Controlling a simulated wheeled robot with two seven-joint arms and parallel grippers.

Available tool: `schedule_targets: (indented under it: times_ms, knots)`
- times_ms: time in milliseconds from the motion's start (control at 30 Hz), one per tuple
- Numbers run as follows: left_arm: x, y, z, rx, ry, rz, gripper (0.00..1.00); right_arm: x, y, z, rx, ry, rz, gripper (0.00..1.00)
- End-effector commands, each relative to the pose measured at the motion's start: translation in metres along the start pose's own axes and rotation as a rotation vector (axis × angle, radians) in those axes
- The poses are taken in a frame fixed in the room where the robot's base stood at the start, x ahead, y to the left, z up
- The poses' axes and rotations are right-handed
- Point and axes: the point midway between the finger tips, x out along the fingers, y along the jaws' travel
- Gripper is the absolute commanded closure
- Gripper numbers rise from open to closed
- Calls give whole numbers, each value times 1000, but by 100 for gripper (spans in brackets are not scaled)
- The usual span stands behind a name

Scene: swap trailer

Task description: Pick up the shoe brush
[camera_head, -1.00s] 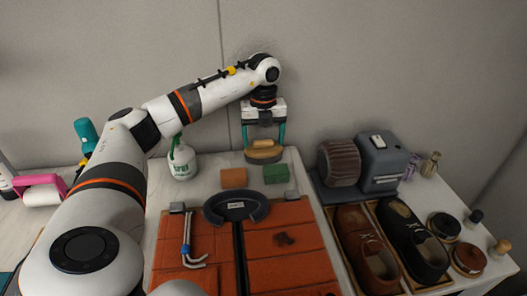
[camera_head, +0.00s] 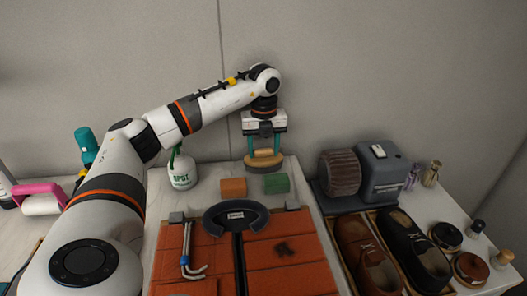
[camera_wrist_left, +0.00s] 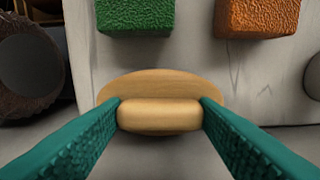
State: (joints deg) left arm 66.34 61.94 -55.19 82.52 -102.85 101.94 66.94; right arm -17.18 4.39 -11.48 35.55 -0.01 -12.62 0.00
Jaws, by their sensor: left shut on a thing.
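The shoe brush (camera_head: 264,162) has a pale wooden oval body with a raised grip. It is at the back of the light table, behind the sponge-like blocks, and appears to rest on the surface. My left gripper (camera_head: 265,152) points down over it, its teal fingers shut on the raised grip. In the left wrist view, the brush (camera_wrist_left: 160,82) lies crosswise, with the left gripper's fingertips (camera_wrist_left: 160,114) touching both ends of the grip. Its bristles are hidden underneath. My right gripper is not in view.
An orange block (camera_head: 233,187) and a green block (camera_head: 276,183) lie just in front. A spray bottle (camera_head: 182,169) stands left, a grey polishing machine (camera_head: 383,172) right. The wall is close behind.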

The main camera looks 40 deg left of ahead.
Motion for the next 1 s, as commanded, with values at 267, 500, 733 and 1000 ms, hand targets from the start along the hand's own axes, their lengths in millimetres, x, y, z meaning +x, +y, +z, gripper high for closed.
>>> schedule_targets:
  times_ms: [267,500,733,1000]
  knots:
    - [-48,1,0,0,4,7,75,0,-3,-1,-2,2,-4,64]
    - [-106,1,1,0,3,5,75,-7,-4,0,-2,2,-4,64]
    - [-110,0,37,6,3,1,75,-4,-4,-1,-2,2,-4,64]
    - [-109,0,113,8,4,1,75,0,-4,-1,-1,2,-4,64]
